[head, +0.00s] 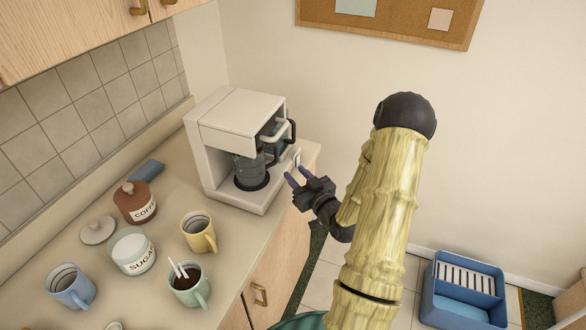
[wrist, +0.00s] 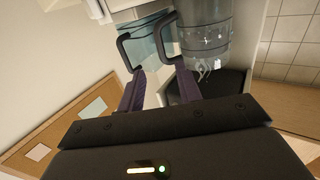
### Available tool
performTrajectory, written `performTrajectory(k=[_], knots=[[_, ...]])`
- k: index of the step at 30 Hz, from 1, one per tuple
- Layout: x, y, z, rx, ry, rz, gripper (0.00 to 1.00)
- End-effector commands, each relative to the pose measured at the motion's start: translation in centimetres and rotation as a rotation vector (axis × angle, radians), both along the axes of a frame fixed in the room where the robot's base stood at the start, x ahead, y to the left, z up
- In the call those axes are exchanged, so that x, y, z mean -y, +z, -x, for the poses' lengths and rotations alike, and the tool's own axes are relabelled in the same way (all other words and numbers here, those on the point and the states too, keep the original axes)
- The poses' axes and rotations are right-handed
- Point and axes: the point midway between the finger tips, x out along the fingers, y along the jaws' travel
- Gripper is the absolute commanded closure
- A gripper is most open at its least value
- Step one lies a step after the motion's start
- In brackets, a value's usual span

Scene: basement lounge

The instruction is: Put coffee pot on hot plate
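The white coffee maker (head: 218,140) stands on the counter, with a round black hot plate (head: 254,184) at its base. A clear glass coffee pot (head: 248,168) is inside the machine, over the plate; whether it rests flat there I cannot tell. In the wrist view the pot (wrist: 207,32) shows close up with its black handle (wrist: 158,38), above the dark plate (wrist: 228,82). My gripper (head: 291,175) is just right of the machine's base. In the wrist view its purple fingers (wrist: 160,86) are apart and empty, close to the handle.
A bluish clear container with a black handle (wrist: 124,48) is beside the pot. On the counter are a coffee canister (head: 134,202), sugar jar (head: 132,252), yellow mug (head: 198,234), green mug (head: 190,286) and blue mug (head: 68,288). A blue crate (head: 462,290) is on the floor.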

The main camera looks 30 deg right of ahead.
Motion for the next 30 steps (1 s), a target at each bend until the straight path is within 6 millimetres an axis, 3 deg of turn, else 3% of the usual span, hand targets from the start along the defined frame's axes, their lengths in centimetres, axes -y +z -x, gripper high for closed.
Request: performTrajectory(k=[20,25,30], knots=[[-0.2,0.0,0.2,-0.01,0.005,0.004,0.65],[-2.0,-0.4,-0.6,-0.124,0.036,0.047,0.65],[-4.8,-1.2,-1.1,-0.357,0.061,0.122,0.65]])
